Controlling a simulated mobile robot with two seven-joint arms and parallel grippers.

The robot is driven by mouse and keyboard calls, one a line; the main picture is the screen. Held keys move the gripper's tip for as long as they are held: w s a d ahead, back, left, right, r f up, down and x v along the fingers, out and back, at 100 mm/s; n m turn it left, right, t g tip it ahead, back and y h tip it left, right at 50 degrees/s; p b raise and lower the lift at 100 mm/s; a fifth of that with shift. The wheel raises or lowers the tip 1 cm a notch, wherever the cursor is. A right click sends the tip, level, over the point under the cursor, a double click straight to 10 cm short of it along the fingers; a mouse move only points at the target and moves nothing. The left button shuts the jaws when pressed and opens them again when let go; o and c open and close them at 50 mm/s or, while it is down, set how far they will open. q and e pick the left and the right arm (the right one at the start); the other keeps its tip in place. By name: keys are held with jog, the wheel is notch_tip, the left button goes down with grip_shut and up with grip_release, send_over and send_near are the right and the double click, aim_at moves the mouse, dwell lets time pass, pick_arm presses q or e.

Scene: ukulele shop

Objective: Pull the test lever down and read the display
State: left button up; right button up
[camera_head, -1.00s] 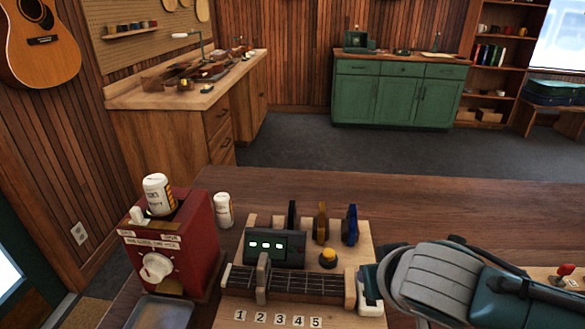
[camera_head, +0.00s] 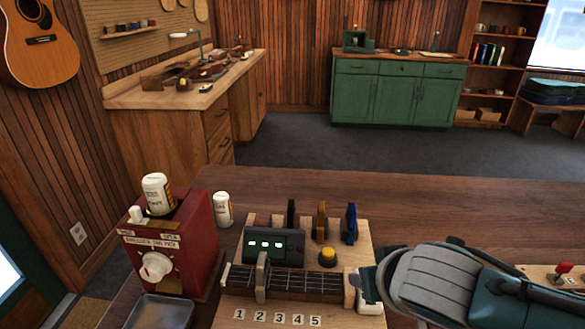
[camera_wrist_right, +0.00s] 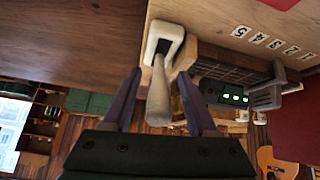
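The test lever (camera_wrist_right: 158,92) is a pale, rounded handle coming out of a slot in a white housing (camera_wrist_right: 164,32) in the right wrist view. In the head view the white housing (camera_head: 369,303) is at the right end of the wooden test board (camera_head: 236,246). My right gripper (camera_wrist_right: 159,74) is open, its two fingers on either side of the lever, with gaps visible. In the head view my right forearm hides most of it. My left gripper is out of view.
A fretted neck piece (camera_head: 305,281) lies across the board, with a yellow button (camera_head: 327,256) behind it. A red box with a white knob (camera_head: 155,266) and a white bottle (camera_head: 222,209) stand left. The wooden counter (camera_head: 440,205) is clear behind my right arm.

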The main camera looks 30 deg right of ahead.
jog(key=shift+r, duration=0.1)
jog(key=shift+s+a+r, duration=0.1)
jog(key=shift+s+r, duration=0.05)
jog(key=shift+r, duration=0.1)
jog(key=p+v, duration=0.1)
jog(key=v, duration=0.8)
jog(key=shift+p, duration=0.35)
